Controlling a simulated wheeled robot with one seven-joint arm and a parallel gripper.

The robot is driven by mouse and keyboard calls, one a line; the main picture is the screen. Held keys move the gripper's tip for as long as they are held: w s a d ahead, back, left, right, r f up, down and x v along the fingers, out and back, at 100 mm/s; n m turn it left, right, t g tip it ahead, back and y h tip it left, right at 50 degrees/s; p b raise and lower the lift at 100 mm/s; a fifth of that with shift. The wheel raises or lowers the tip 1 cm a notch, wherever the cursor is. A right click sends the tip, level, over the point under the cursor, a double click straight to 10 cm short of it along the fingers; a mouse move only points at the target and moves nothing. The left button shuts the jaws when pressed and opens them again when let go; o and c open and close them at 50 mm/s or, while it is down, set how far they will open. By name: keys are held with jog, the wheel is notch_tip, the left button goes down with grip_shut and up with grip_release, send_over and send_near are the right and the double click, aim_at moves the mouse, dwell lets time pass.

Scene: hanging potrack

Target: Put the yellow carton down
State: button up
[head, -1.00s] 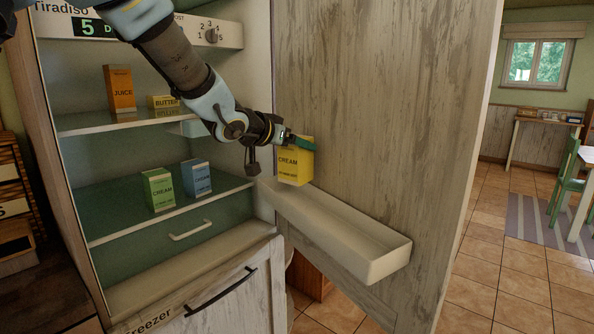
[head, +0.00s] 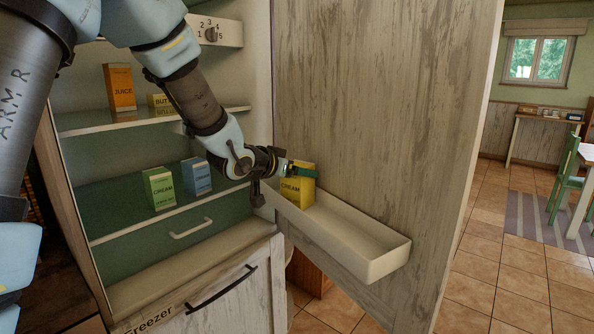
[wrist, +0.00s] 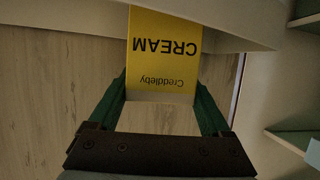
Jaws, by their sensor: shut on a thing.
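The yellow carton (head: 296,191), labelled CREAM, is upright at the left end of the white door bin (head: 383,263). Its lower part is within the bin's outline; I cannot tell whether its base touches the bin floor. My gripper (head: 302,170) reaches in from the left and is shut on the carton's upper part. In the wrist view the carton (wrist: 164,50) sits between the two green fingers (wrist: 162,108), with the pale bin (wrist: 70,18) running behind it.
The fridge shelves at left hold an orange juice carton (head: 119,87), a butter box (head: 160,101), a green cream carton (head: 159,189) and a blue carton (head: 196,176). The open door panel (head: 385,100) stands right behind the bin. The bin's right part is empty.

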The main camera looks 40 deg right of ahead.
jog(key=o, duration=1.5)
jog(key=shift+f, duration=0.1)
jog(key=shift+r, duration=0.25)
jog(key=b+v, duration=0.1)
jog(key=v, duration=1.1)
jog(key=w+a+f+n+t+y, duration=0.25)
jog(key=w+a+f+y, duration=0.2)
jog(key=a, duration=0.65)
jog(key=w+a+f+n+t+y, duration=0.1)
jog(key=w+a+f+n+y, duration=0.35)
jog(key=a, duration=0.55)
jog(key=s+a+f+n+g+y, duration=0.1)
jog(key=s+a+f+n+g, duration=0.1)
jog(key=a, duration=0.4)
jog(key=s+a+f+n+g+y, duration=0.1)
jog(key=s+a+f+n+g, duration=0.1)
jog(key=s+a, duration=0.3)
jog(key=s+a+f+n+g+y, duration=0.1)
jog(key=s+a+f+n+g, duration=0.1)
jog(key=a, duration=0.5)
jog(key=shift+s+a+f+y, duration=0.1)
jog(key=shift+s+f+y, duration=0.1)
jog(key=shift+s, duration=0.4)
jog(key=shift+s+a+f+y, duration=0.1)
jog(key=shift+s+f, duration=0.15)
jog(key=shift+s, duration=0.35)
